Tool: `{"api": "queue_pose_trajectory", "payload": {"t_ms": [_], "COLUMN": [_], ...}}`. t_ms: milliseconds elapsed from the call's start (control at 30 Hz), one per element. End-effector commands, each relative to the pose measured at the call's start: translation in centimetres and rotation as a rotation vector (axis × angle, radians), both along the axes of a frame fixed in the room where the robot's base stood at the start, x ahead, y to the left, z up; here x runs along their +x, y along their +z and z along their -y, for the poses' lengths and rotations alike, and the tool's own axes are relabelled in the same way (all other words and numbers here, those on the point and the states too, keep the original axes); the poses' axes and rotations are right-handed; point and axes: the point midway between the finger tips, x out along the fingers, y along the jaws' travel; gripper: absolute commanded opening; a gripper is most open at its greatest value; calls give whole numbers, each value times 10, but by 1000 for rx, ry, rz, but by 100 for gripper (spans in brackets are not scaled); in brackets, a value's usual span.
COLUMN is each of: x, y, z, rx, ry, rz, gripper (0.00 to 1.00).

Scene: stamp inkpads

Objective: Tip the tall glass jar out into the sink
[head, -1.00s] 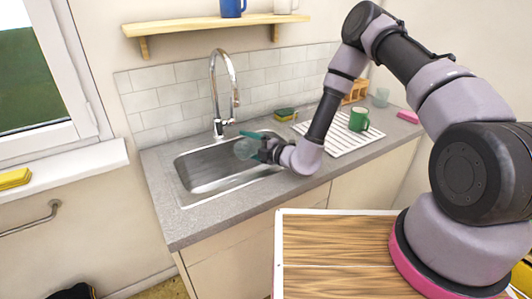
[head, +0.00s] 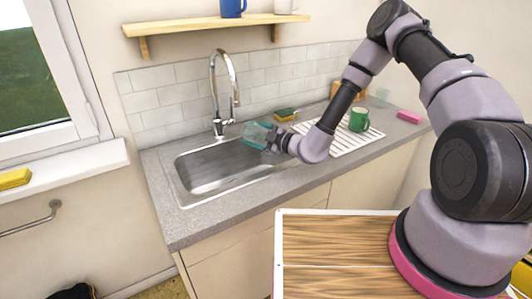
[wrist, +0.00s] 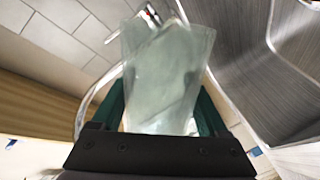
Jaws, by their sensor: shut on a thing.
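The tall glass jar (head: 252,134) is clear and greenish. My gripper (head: 268,137) is shut on it and holds it above the back right part of the sink. The jar looks tilted well over, pointing left; its exact angle is hard to tell. In the wrist view the jar (wrist: 165,75) sits between the teal fingers of my gripper (wrist: 163,108). I cannot make out any contents in it. The steel sink (head: 184,192) is set in the counter; its basin looks empty. Its wall also shows at the right of the wrist view (wrist: 288,75).
A tall chrome tap (head: 214,90) stands behind the sink, left of the jar. A sponge (head: 286,114) lies by the back wall. A pink block (head: 409,117) lies farther right.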

Motion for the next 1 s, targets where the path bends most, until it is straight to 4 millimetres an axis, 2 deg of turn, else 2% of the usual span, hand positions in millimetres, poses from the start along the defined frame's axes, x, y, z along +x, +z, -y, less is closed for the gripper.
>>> {"api": "queue_pose_trajectory", "payload": {"t_ms": [67,267,567,867,1000], "x": [2,-11,-15,-24,-28], "y": [1,-8,-12,-27,-21], "z": [1,-8,-10,-17,-21], "rx": [18,-117,-171,-338,-431], "ry": [0,3,1,2,3], "rz": [-26,161,236,469,605], "gripper": [0,0,0,0,0]}}
